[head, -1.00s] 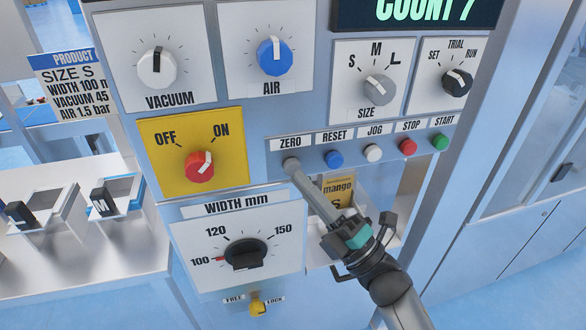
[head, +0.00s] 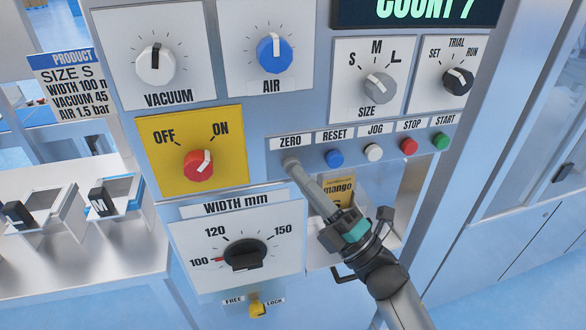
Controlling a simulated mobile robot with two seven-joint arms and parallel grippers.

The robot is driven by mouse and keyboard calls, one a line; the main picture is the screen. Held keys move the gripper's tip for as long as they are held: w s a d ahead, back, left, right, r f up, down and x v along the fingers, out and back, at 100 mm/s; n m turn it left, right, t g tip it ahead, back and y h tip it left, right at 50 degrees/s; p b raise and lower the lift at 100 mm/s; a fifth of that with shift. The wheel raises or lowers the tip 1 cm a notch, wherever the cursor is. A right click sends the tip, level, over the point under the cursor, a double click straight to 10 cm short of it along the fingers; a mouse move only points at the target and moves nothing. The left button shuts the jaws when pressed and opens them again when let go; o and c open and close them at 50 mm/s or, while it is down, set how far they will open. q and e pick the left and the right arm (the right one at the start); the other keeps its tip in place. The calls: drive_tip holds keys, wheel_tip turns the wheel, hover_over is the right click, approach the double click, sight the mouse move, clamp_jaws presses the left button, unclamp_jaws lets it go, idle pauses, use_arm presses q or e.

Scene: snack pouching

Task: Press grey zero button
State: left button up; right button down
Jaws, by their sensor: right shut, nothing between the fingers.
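The grey ZERO button sits under the ZERO label (head: 290,142) at the left end of the button row. My right gripper (head: 293,164) is shut and empty, and its fingertips are at the button. The fingertips cover most or all of the button, so I cannot tell whether it is pressed in. My right arm comes in from the lower right. My left gripper is not in view.
The blue RESET button (head: 333,158), white JOG button (head: 374,153), red STOP button (head: 409,146) and green START button (head: 440,141) continue the row. A mango pouch (head: 338,190) stands in an opening behind my gripper. The WIDTH dial (head: 245,255) is lower left.

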idle(0.3)
drive_tip(key=shift+s+d+p, duration=0.2)
drive_tip(key=shift+s+p, duration=0.1)
drive_tip(key=shift+s, duration=0.3)
drive_tip(key=s+d+p, duration=0.2)
drive_tip(key=s, duration=0.3)
drive_tip(key=shift+s, duration=0.35)
drive_tip(key=shift+a, duration=0.1)
idle(0.5)
